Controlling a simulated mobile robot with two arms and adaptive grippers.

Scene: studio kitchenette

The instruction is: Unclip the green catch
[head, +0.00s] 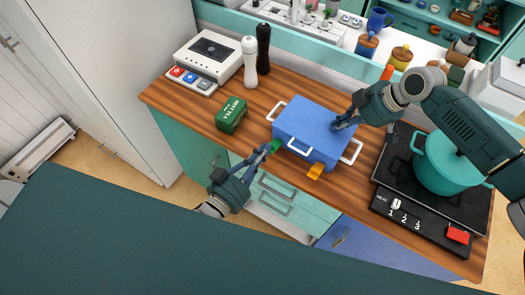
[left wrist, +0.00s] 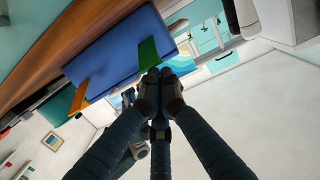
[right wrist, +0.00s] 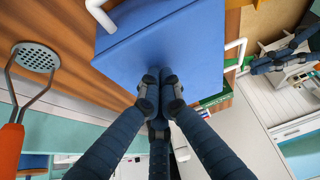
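A blue box (head: 312,130) with white handles stands on the wooden counter. The green catch (head: 276,146) is at the left end of its near side; it also shows in the left wrist view (left wrist: 148,52). An orange catch (head: 315,171) sticks out further right on that side. My left gripper (head: 268,151) has its fingertips together at the free end of the green catch; I see no part of the catch clearly between them. My right gripper (head: 337,125) has its fingertips together at the lid, touching or just above it, with nothing held.
A green tin (head: 232,115) stands left of the box. A stove (head: 390,185) with a teal pot (head: 446,165) is on the right. Black and white mills (head: 250,60) and a white device (head: 208,55) stand behind on the left. The counter's front edge is close to the box.

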